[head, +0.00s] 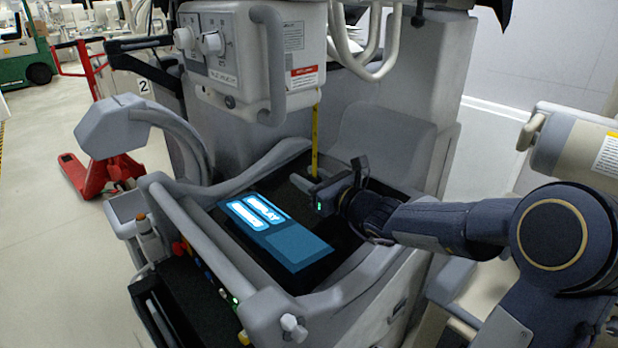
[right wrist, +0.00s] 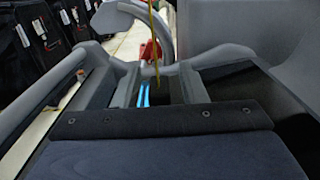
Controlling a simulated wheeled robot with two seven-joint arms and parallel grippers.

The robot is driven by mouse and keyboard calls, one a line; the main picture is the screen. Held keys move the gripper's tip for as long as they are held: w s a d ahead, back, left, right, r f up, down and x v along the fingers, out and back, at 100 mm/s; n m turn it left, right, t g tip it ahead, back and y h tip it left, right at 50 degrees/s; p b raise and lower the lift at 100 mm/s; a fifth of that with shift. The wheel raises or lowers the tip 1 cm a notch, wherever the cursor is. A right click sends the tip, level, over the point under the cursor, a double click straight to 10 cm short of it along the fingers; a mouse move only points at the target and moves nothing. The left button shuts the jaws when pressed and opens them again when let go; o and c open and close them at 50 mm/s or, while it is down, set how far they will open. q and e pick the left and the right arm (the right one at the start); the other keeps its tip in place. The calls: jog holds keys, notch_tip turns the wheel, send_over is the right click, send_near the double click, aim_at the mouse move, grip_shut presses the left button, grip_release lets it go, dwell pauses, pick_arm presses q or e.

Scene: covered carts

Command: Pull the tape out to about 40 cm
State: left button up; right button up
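A narrow yellow tape (head: 316,135) hangs straight down from the underside of the grey-white machine housing (head: 240,60). My right gripper (head: 312,187) is at the tape's lower end, above the dark tray. In the right wrist view the two fingers (right wrist: 158,88) stand apart, and the tape (right wrist: 155,45) runs down into the gap between them. I see no finger pressing on it. The tape's tip is small and hard to make out. My left gripper is not in view.
A blue box with glowing labels (head: 278,236) lies in the cart's dark tray, left of my right gripper. Grey rails (head: 205,240) border the tray. A grey handle (head: 272,65) sticks out from the housing. A beige padded unit (head: 580,145) stands at the right.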

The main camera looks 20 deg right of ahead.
jog(key=v, duration=0.7)
jog(key=shift+s+d, duration=0.15)
jog(key=shift+s, duration=0.2)
